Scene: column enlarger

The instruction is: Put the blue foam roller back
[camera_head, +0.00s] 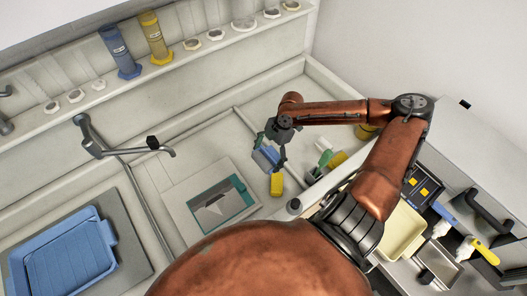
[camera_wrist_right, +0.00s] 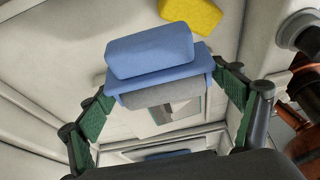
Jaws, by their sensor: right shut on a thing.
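My right gripper (camera_head: 277,143) is shut on the blue foam roller (camera_head: 266,157), a blue block-like thing above the pale counter. In the right wrist view, the roller (camera_wrist_right: 150,52) has a rounded blue block, a wider blue part and a grey part. It sits between the green fingers of the right gripper (camera_wrist_right: 165,85). The gripper hides part of it in the head view. A yellow block (camera_head: 277,184) lies close by, and it also shows at the top of the right wrist view (camera_wrist_right: 190,14). My left gripper is not in view.
A grey board with a teal-edged frame (camera_head: 185,205) lies left of the gripper. A blue tray (camera_head: 65,255) is farther left. A tap (camera_head: 125,150) stands behind. Blue and yellow cylinders (camera_head: 153,36) stand on the shelf. A cream tray (camera_head: 398,232) and handled tools (camera_head: 482,250) are at right.

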